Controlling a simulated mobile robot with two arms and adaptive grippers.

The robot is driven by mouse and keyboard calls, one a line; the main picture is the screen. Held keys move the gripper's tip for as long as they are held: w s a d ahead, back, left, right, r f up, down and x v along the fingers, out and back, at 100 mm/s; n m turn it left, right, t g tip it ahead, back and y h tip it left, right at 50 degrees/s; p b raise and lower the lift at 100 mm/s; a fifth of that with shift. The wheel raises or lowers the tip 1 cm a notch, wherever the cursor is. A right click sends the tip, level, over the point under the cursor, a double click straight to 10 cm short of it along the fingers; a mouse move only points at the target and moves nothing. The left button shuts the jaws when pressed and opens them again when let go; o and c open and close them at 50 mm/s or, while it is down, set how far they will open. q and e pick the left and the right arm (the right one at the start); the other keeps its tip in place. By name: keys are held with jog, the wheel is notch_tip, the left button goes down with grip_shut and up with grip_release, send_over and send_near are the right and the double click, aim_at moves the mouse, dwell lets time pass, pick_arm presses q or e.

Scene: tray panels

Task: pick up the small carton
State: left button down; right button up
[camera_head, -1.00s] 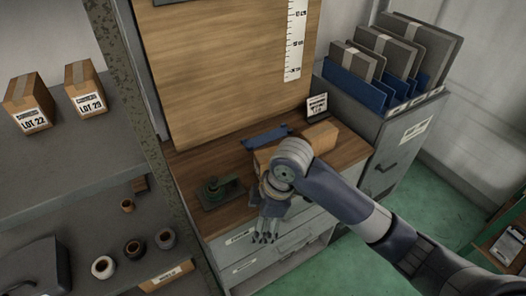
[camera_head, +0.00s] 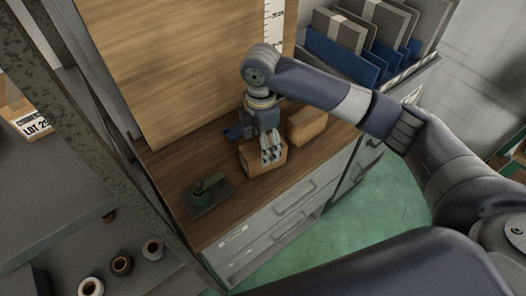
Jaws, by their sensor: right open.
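A small tan carton (camera_head: 247,160) sits on the wooden counter top (camera_head: 215,148). A second tan carton (camera_head: 308,124) sits behind it to the right. Which one is the small carton of the task I cannot tell. My right gripper (camera_head: 270,155) points down, its open fingers overlapping the nearer carton in the picture and hiding part of it. Whether the fingers touch it or are only above it is not clear. My left gripper is not in view.
A dark green device on a plate (camera_head: 208,192) stands on the counter to the left. A blue object (camera_head: 236,132) lies behind the nearer carton. Grey and blue binders (camera_head: 345,60) stand at the back right. A shelf with rolls (camera_head: 122,265) is at the left.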

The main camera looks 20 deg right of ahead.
jog(key=shift+f, duration=0.4)
jog(key=shift+w+f, duration=0.1)
jog(key=shift+f, duration=0.2)
jog(key=f, duration=0.1)
jog(key=f+p, duration=0.1)
jog(key=f, duration=0.1)
jog(key=d+f+p, duration=0.1)
jog(key=shift+w+f, duration=0.25)
jog(key=shift+w, duration=0.15)
jog(key=shift+f, duration=0.3)
jog(key=shift+c, duration=0.8)
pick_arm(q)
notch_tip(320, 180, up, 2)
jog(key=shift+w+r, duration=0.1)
pick_arm(e)
jog(key=c, duration=1.1)
